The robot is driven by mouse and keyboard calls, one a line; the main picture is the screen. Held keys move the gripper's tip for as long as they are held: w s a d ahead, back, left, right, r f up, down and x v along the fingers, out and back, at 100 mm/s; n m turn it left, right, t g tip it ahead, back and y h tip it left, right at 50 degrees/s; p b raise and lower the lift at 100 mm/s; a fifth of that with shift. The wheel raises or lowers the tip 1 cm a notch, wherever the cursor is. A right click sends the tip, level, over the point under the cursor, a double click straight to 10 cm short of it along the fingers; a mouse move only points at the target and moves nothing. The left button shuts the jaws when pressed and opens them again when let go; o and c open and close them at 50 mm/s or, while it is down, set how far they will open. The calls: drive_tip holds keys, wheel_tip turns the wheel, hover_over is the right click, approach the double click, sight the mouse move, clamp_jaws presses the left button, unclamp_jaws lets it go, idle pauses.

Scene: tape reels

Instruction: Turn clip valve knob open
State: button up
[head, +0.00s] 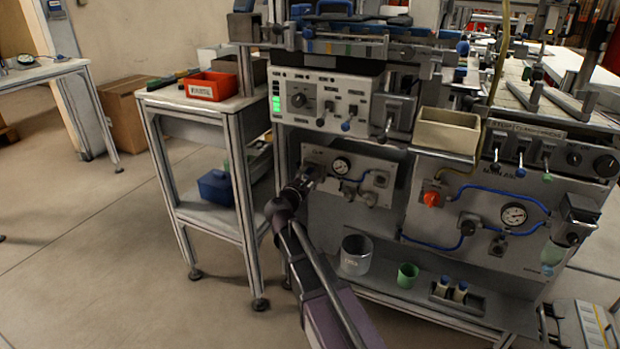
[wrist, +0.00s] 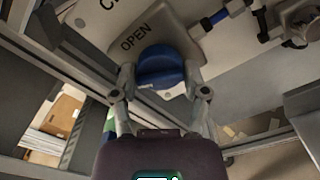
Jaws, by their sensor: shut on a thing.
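The blue clip valve knob (wrist: 161,66) sits on a light panel in the wrist view, below and right of the printed word "OPEN". My gripper (wrist: 160,76) has one finger on each side of the knob and is shut on it. In the head view my gripper (head: 308,178) reaches the left part of the small valve panel (head: 376,201). There, the gripper hides the knob. A round gauge (head: 341,166) and a short blue hose are to the right of it on the same panel.
A switch box (head: 318,101) with green lights is above the valve panel. A grey cup (head: 356,254) and a green cup (head: 407,275) stand on the shelf below. A side table with a red bin (head: 211,86) is at left. Open floor lies further left.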

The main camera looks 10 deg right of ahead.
drive_tip(key=m, duration=0.6)
drive_tip(key=shift+s+d+m, duration=0.1)
drive_tip(key=shift+d+m, duration=0.05)
drive_tip(key=shift+m, duration=0.15)
drive_tip(key=m, duration=0.6)
drive_tip(key=shift+m, duration=0.3)
drive_tip(key=o, duration=1.1)
drive_tip(key=shift+o, duration=0.2)
drive_tip(key=v, duration=1.2)
